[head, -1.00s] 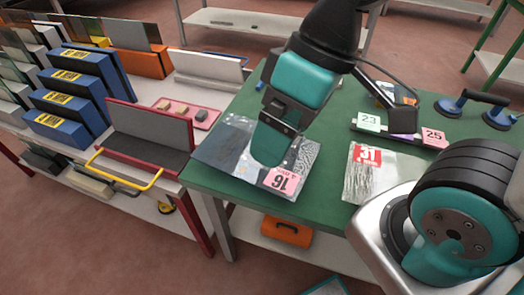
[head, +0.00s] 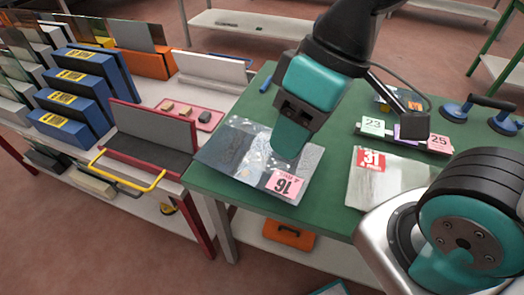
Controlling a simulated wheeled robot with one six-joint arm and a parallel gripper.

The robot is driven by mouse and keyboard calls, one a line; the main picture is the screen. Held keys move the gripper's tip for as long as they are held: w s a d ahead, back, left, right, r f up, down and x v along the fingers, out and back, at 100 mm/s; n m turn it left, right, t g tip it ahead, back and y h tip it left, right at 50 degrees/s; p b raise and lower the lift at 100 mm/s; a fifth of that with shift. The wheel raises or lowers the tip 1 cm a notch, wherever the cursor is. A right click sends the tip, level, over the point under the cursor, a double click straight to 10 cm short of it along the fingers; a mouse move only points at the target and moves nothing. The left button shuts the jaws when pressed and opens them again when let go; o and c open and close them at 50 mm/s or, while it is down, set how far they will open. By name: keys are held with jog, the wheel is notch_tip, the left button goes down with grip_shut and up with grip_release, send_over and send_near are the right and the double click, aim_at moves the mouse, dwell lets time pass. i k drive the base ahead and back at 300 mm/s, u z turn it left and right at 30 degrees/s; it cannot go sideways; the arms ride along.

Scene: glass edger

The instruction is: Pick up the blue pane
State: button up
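A grey-blue, glossy pane (head: 235,150) with a pink label marked 16 lies on the green table near its left edge. A second, paler pane (head: 375,188) with a red label marked 31 lies to its right. Which of them is the blue pane is not certain; the one marked 16 looks bluer. My gripper (head: 290,143) is over the right part of the pane marked 16 and hides some of it. Its fingers cannot be made out, nor whether it touches the pane.
The green table (head: 330,170) holds number cards (head: 373,125) at the back and blue suction lifters (head: 455,108) at the right. Left of it, a bench carries a red-edged stand (head: 150,130), a pink tray (head: 190,112) and blue blocks (head: 70,105). An orange case (head: 288,234) is below.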

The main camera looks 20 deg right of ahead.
aim_at(240, 150)
jog(key=z, duration=3)
jog(key=k, duration=2.1)
jog(key=u, duration=0.6)
